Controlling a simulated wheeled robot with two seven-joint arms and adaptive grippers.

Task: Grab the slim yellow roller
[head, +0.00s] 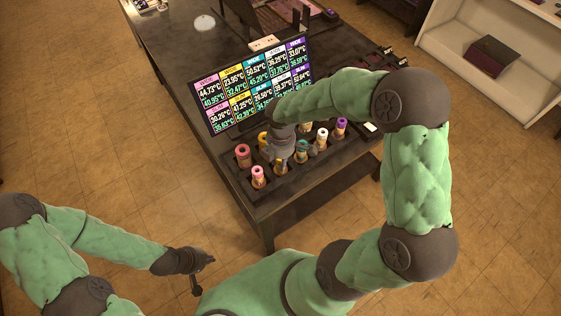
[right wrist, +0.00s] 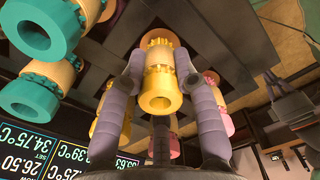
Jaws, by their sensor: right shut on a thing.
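The slim yellow roller (right wrist: 159,92) has a yellow end with a hole and a paler middle. In the right wrist view it is between the fingers of my right gripper (right wrist: 162,84), which is shut on it. In the head view my right gripper (head: 281,158) points down over the dark rack, and its wrist and fingers hide most of the held roller. Another yellow roller (head: 263,137) stands just behind and left of it. My left gripper (head: 197,283) hangs empty-looking beside the table; its fingers are too small to judge.
Close around the right gripper in the rack (head: 298,178) stand a red-pink roller (head: 243,153), a pink one (head: 258,174), a teal one (head: 302,148), a white one (head: 322,136) and a purple one (head: 341,126). A temperature screen (head: 225,105) stands behind the rack.

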